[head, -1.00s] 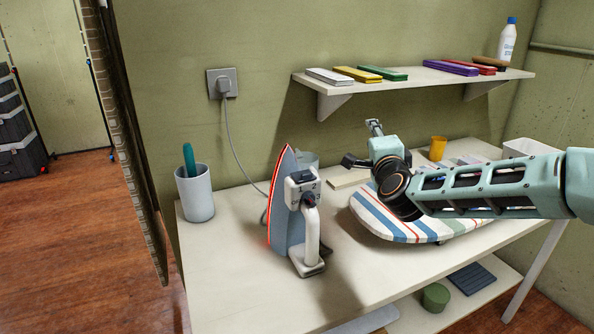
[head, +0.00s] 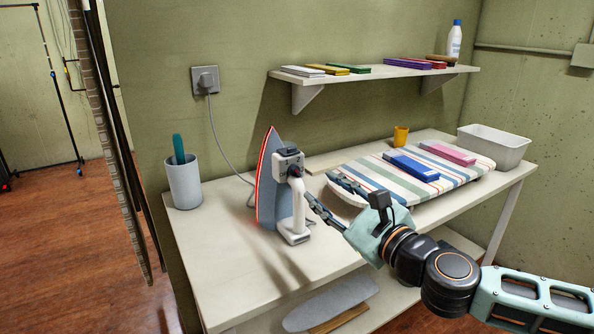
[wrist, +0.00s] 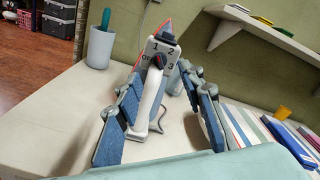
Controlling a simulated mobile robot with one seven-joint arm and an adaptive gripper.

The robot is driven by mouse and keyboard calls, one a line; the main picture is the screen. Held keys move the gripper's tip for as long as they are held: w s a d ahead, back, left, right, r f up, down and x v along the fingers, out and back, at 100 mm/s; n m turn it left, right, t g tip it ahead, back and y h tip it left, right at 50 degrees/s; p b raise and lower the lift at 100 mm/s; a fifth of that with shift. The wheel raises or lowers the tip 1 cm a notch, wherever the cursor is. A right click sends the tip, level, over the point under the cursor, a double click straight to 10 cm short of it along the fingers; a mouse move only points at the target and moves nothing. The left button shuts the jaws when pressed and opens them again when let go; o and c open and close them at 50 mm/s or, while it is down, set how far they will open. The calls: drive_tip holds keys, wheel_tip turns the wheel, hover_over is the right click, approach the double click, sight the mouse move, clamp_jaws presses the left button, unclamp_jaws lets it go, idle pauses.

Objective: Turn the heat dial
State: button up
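The iron (head: 266,190) stands upright on its heel on the table, its grey soleplate edged in red. Its white handle (head: 298,207) faces my gripper. The dark heat dial (wrist: 158,61) sits on the white head above the handle, with marks OFF, 1, 2 and 3 around it. Which mark it points to is too small to tell. The dial also shows in the head view (head: 295,171). My gripper (head: 322,188) is open and empty, to the right of the iron, pointing at it. In the wrist view its fingers (wrist: 162,78) are spread on either side of the handle, apparently short of the dial.
A striped ironing board (head: 375,178) with blue and pink blocks lies right of the iron. A grey cup (head: 184,184) stands at left, a white bin (head: 495,146) at right. A shelf (head: 380,74) hangs above. The cord runs to a wall socket (head: 205,80).

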sight(295, 170)
drive_tip(key=p+x, duration=0.3)
drive_tip(key=x, duration=0.7)
drive_tip(key=shift+a+f, duration=0.1)
drive_tip(key=shift+a, duration=0.15)
drive_tip(key=shift+c, duration=0.3)
